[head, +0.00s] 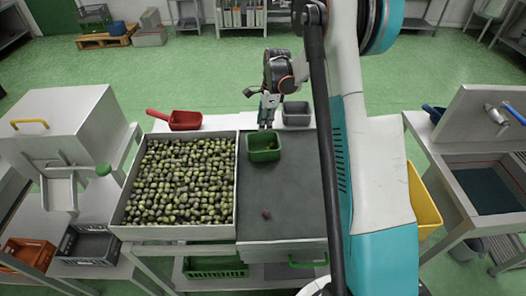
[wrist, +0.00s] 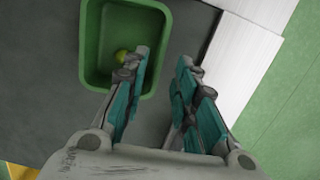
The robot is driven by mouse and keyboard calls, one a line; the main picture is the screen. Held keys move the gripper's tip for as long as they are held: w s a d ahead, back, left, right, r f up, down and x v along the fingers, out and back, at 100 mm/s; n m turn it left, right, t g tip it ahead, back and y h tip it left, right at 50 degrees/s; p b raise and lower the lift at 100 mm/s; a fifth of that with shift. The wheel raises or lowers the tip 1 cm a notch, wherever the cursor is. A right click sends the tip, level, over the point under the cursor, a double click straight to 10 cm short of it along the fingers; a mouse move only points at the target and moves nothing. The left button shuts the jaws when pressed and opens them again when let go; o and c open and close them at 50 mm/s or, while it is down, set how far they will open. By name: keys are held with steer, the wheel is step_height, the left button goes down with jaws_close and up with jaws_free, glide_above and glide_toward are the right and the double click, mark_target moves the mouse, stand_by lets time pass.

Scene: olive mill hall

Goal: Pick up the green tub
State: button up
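The green tub (head: 264,155) stands upright at the far end of the dark grey mat, right of the olive tray. My gripper (head: 267,122) points down at the tub's far side. In the wrist view my gripper (wrist: 163,65) has its fingers apart with nothing between them at the tips. The left finger overlaps the tub's opening and the right finger is outside its wall. I cannot tell how far above the rim the tips are.
A tray full of olives (head: 228,213) is directly left of the dark mat (head: 290,205). A dark reddish olive (head: 266,214) lies on the mat. A red scoop (head: 184,120) and a grey tub (head: 296,114) stand behind. A yellow bin (head: 423,200) is at the right.

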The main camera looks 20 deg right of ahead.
mark_target(262, 142)
steer(key=shift+w+a+f+b, duration=0.15)
steer(key=shift+f+b, duration=0.3)
steer(key=shift+f, duration=0.7)
steer(key=shift+s+a+f+b, duration=0.1)
steer(key=shift+a+f+b, duration=0.25)
steer(key=shift+f, duration=0.85)
steer(key=shift+w+a+f+b, duration=0.1)
steer(key=shift+f+b, duration=0.4)
steer(key=shift+f, duration=0.65)
steer(key=shift+r, duration=0.1)
jaws_close()
